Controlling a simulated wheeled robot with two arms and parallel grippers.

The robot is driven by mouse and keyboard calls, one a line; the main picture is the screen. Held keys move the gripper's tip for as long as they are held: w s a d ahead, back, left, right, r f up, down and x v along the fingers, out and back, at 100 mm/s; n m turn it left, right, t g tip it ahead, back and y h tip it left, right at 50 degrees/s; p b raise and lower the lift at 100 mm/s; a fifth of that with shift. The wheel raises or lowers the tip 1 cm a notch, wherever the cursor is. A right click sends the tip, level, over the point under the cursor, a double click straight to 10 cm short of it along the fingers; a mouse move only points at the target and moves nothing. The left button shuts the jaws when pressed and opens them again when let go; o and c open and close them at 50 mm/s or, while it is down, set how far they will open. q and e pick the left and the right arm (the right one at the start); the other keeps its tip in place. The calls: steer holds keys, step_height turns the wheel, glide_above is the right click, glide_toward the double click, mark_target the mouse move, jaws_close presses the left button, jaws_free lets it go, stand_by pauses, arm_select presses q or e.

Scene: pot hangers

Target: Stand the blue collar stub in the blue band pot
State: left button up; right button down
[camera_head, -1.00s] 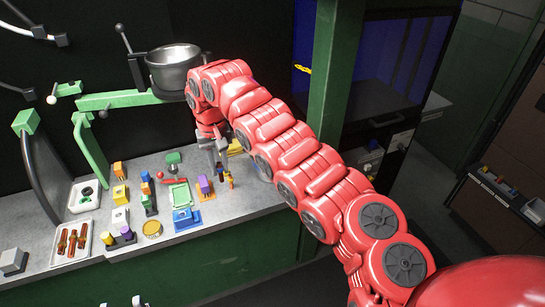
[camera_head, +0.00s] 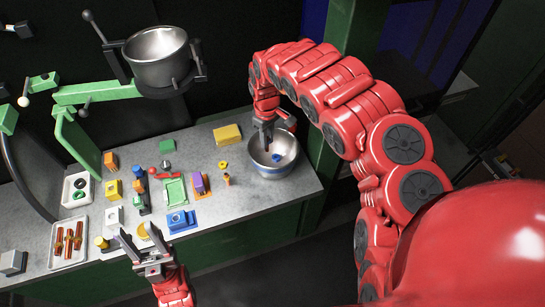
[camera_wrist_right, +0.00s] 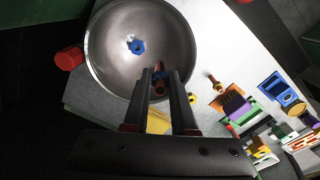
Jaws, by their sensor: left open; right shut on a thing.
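My right gripper (camera_head: 267,143) is over the steel pot (camera_head: 289,168) at the right end of the counter. In the right wrist view the gripper (camera_wrist_right: 160,74) is shut on a copper-brown stub with a blue collar (camera_wrist_right: 159,87), held above the near rim of the pot (camera_wrist_right: 108,66). A blue piece (camera_wrist_right: 137,46) lies on the pot floor, apart from the stub; it also shows in the head view (camera_head: 277,157).
A second steel pot (camera_head: 157,60) sits in a green bracket arm (camera_head: 98,92) at the back. Another copper stub (camera_head: 227,180), a yellow block (camera_head: 227,134), a blue fixture (camera_head: 181,221) and several coloured pieces stand left of the counter pot. A red cylinder (camera_wrist_right: 69,58) is beside it.

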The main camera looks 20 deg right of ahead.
mark_target(267, 150)
step_height(267, 150, down, 6)
steer(key=shift+r+p, duration=0.2)
steer(key=shift+p, duration=0.35)
steer(key=shift+f+p, duration=0.5)
steer(key=shift+f, duration=1.2)
steer(key=shift+d+f, duration=0.1)
steer(key=shift+f, duration=0.4)
steer(key=shift+f, duration=0.1)
steer(key=c, duration=0.7)
jaws_free()
